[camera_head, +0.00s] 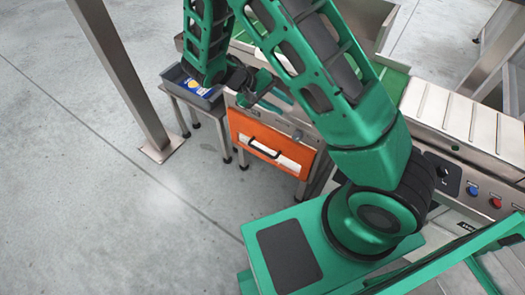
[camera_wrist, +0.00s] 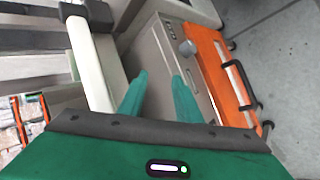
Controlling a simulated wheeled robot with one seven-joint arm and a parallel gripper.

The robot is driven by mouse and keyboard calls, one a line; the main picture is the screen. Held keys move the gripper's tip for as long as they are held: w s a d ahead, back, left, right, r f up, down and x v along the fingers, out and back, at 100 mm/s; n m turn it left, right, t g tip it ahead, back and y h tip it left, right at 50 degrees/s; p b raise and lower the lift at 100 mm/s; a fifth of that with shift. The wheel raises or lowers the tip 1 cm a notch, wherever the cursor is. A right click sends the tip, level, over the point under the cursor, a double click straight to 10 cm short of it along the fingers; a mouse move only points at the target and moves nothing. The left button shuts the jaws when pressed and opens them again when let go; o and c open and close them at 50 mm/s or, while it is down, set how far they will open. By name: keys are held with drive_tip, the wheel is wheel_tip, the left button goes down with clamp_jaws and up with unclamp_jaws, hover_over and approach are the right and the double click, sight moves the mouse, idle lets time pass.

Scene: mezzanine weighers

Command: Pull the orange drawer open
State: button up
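The orange drawer (camera_head: 240,124) is set in the front of a metal cabinet below the conveyor in the head view. Its front looks close to flush with the cabinet. A dark bar handle (camera_head: 263,149) and a pale label are on its face. In the wrist view the drawer front (camera_wrist: 205,50) is at the right, with its dark handle (camera_wrist: 241,86). My gripper (camera_wrist: 160,97) has its two green fingers apart with nothing between them. It is above the drawer beside the cabinet top, away from the handle. My arm partly hides it in the head view.
A grey bin (camera_head: 172,75) with a blue and yellow item stands on a small table left of the cabinet. A steel post (camera_head: 125,80) rises from the floor further left. A grey knob (camera_wrist: 187,47) sticks out by the drawer. The floor before the drawer is clear.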

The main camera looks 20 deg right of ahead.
drive_tip(key=a+f+n+t+h, duration=0.35)
drive_tip(key=a+f, duration=0.55)
drive_tip(key=f, duration=0.4)
drive_tip(key=n+t, duration=0.5)
drive_tip(key=t, duration=0.2)
approach(261, 150)
drive_tip(key=x, duration=1)
drive_tip(key=shift+d+f, duration=0.15)
drive_tip(key=shift+f, duration=0.3)
